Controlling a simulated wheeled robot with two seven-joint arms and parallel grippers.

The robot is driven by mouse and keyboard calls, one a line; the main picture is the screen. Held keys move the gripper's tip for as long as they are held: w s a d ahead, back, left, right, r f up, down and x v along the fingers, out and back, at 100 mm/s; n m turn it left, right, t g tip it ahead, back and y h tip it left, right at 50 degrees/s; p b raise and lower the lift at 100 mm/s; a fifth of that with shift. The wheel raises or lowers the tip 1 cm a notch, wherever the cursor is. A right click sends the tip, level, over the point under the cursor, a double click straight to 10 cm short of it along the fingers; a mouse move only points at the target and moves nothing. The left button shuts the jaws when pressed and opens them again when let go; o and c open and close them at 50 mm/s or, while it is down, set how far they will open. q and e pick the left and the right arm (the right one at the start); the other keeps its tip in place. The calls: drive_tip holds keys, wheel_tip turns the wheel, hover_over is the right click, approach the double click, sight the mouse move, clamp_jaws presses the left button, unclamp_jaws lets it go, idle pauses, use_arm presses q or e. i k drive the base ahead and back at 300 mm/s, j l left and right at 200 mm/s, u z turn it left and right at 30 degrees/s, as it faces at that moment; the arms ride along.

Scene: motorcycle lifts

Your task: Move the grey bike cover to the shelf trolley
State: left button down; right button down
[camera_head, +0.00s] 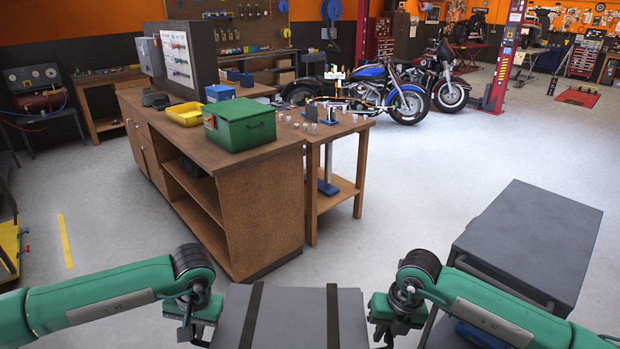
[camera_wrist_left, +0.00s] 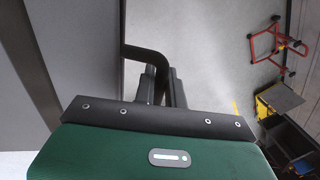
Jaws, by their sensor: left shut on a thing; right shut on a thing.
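The grey bike cover (camera_head: 293,318) looks like a flat-topped grey block with two dark straps, at the bottom centre of the head view. Its lower part is cut off. My left gripper (camera_head: 195,330) is at its left side and my right gripper (camera_head: 385,330) at its right side. In the left wrist view, the left fingers (camera_wrist_left: 162,92) are shut on a black handle beside the grey cover (camera_wrist_left: 80,45). The right fingertips are hard to make out. A dark grey trolley (camera_head: 535,240) with a flat, empty top stands at the right, apart from the cover.
A wooden workbench (camera_head: 275,205) stands ahead, with a green toolbox (camera_head: 240,125) and a yellow tray (camera_head: 185,114) on top. A smaller wooden table (camera_head: 345,125) adjoins it. Motorcycles (camera_head: 395,95) stand behind. Grey floor (camera_head: 400,190) is clear between workbench and trolley.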

sight(537, 226)
drive_tip(key=i+j, duration=0.15)
drive_tip(key=i, duration=0.5)
drive_tip(key=i+j+z, duration=0.1)
drive_tip(key=i, duration=0.5)
drive_tip(key=i+j, duration=0.2)
drive_tip(key=i, duration=0.45)
drive_tip(key=i+j+z, duration=0.1)
drive_tip(key=i+z, duration=0.15)
drive_tip(key=i, duration=0.9)
drive_tip(key=i+z, duration=0.35)
drive_tip(key=i, duration=0.15)
drive_tip(key=i+j+z, duration=0.1)
drive_tip(key=i+z, duration=0.6)
drive_tip(key=i, duration=0.15)
drive_tip(key=i+z, duration=0.35)
drive_tip(key=i, duration=0.15)
drive_tip(key=i+z, duration=0.3)
drive_tip(key=z, duration=0.15)
drive_tip(key=i+j+z, duration=0.1)
drive_tip(key=i+z, duration=0.2)
drive_tip(key=z, duration=0.2)
drive_tip(key=i+l+z, duration=0.1)
drive_tip(key=i+z, duration=0.15)
drive_tip(key=z, duration=0.2)
drive_tip(key=i+z, duration=0.25)
drive_tip(key=z, duration=0.25)
drive_tip(key=i+z, duration=0.1)
drive_tip(key=z, duration=0.8)
